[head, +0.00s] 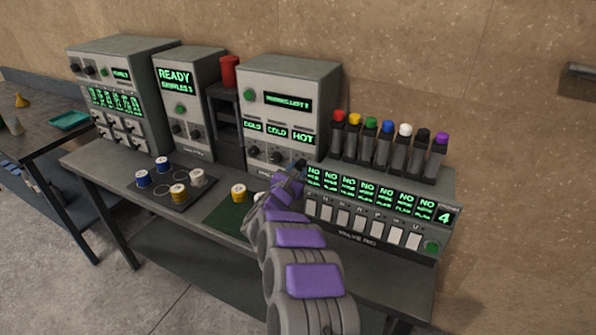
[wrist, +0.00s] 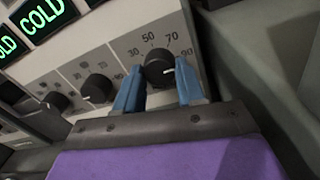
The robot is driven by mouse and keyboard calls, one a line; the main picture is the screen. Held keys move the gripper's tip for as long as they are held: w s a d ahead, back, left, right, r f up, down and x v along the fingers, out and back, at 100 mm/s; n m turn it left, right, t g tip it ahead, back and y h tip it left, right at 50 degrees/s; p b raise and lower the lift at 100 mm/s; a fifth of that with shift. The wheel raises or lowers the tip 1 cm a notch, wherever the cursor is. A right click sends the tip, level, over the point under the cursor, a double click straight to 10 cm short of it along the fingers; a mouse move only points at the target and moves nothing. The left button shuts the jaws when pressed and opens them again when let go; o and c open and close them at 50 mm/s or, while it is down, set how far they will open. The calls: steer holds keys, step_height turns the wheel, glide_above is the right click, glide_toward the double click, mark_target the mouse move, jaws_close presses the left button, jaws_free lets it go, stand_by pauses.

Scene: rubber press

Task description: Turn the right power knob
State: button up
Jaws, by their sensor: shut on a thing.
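The right power knob (wrist: 158,67) is black with a white pointer line, set on a grey panel with a printed scale around it. In the wrist view my gripper (wrist: 158,92) has its two blue fingers on either side of this knob, shut on it. The pointer aims to the right, toward the high end of the scale. Two other black knobs, the middle one (wrist: 97,89) and the left one (wrist: 56,102), sit on the same panel. In the head view the machine (head: 285,95) shows COLD, COLD and HOT displays, and my arm hides most of the right knob.
A rack of several coloured-cap tubes (head: 388,150) stands right of the machine, above a panel with green displays and a green button (head: 431,247). A dark tray (head: 172,187) with several small spools lies on the table to the left. Other machines stand further left.

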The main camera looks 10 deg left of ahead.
steer(key=shift+a+f, duration=0.1)
steer(key=shift+f, duration=0.05)
steer(key=o, duration=0.9)
steer(key=shift+w, duration=0.15)
steer(key=shift+o, duration=0.7)
steer(key=shift+a, duration=0.1)
steer(key=shift+s, duration=0.5)
steer(key=p+v, duration=0.2)
steer(key=v, duration=1.4)
steer(key=shift+s+a, duration=0.2)
steer(key=shift+s, duration=0.05)
steer(key=shift+c, duration=0.2)
